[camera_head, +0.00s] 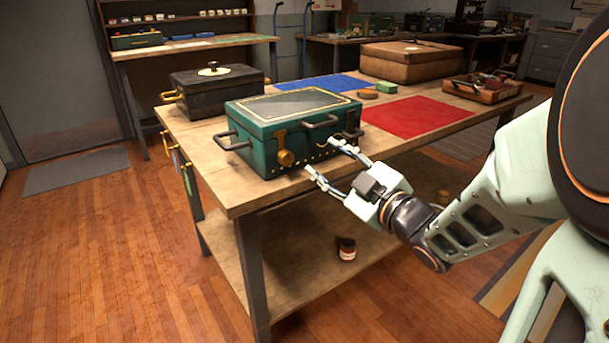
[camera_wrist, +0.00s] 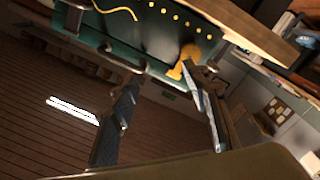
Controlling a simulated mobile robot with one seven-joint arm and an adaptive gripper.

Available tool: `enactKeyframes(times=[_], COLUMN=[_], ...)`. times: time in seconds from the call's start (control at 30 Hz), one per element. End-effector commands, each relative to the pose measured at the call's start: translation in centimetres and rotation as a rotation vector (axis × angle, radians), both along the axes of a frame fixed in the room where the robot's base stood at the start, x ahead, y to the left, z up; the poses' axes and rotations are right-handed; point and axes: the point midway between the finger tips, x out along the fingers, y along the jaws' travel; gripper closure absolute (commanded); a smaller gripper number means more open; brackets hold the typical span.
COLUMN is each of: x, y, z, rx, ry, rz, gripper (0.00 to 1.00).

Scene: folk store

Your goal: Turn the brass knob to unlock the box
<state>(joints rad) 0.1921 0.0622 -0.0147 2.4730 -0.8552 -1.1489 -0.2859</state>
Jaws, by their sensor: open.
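The teal box (camera_head: 262,132) with gold trim stands near the front edge of the wooden table, lid closed. Its brass knob (camera_head: 286,158) sits on the front face, left of centre. My gripper (camera_head: 320,157) is open and empty in front of the box, to the right of the knob. In the wrist view my gripper (camera_wrist: 160,78) has its fingers spread. The brass knob (camera_wrist: 188,53) shows there beside the right finger's tip, partly covered by it, not between the fingers. I cannot tell whether that finger touches it. The teal box (camera_wrist: 150,42) fills the top.
A black box (camera_head: 215,92) stands behind left on the table (camera_head: 190,125). A blue mat (camera_head: 318,88), a red mat (camera_head: 415,117), a brown case (camera_head: 410,62) and an open tray (camera_head: 482,91) lie farther back. A jar (camera_head: 346,249) is on the lower shelf.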

Motion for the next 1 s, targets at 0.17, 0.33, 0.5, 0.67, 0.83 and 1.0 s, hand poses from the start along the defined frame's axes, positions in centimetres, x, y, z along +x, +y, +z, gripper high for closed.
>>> enactKeyframes(times=[0.17,0.33,0.5,0.67,0.83,1.0], x=[-3.3,-3.5,-2.9,-2.2,-1.6,0.8], y=[1.6,2.0,2.5,2.9,3.4,5.3], z=[-3.0,-2.8,-2.4,-2.4,-2.5,-3.1], rx=[-0.043,-0.047,-0.044,-0.043,-0.045,-0.047], ry=[-0.025,-0.027,-0.025,-0.024,-0.023,-0.030], rz=[0.078,0.093,0.095,0.093,0.091,0.092], gripper=[0.57,0.57,0.57,0.57,0.57,0.57])
